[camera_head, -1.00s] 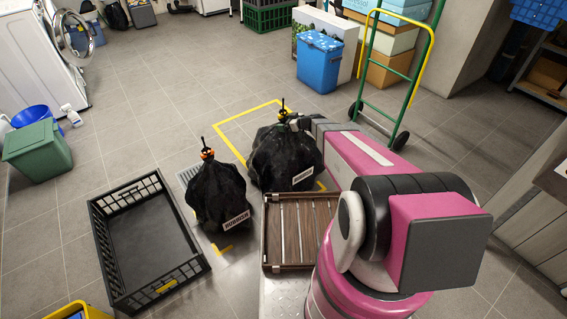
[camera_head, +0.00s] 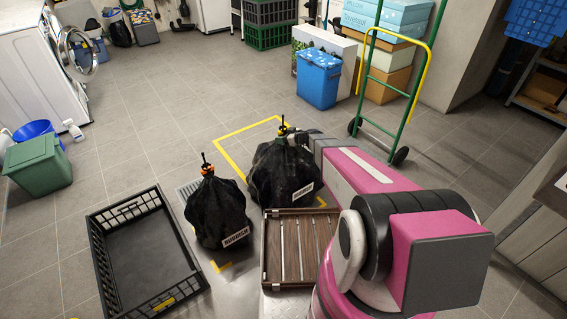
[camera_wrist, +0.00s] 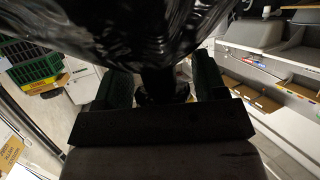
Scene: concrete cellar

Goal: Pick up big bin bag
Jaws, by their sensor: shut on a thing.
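The big bin bag (camera_head: 272,178) is black, with a white label and an orange tie at its neck. It stands upright at the yellow floor marking, right of and behind a smaller black bag (camera_head: 214,213). My gripper (camera_head: 293,137) reaches its neck from the right. In the wrist view the glossy bag (camera_wrist: 130,30) fills the top, and its neck runs between the fingers of my gripper (camera_wrist: 160,82), which is shut on it. I cannot tell whether the bag's base is off the floor.
A black crate (camera_head: 98,262) lies left of the smaller bag, and a slatted wooden tray (camera_head: 272,256) is in front of the big bag. A green hand truck (camera_head: 378,122) and a blue bin (camera_head: 318,82) stand behind. Open floor (camera_head: 170,100) lies at the back left.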

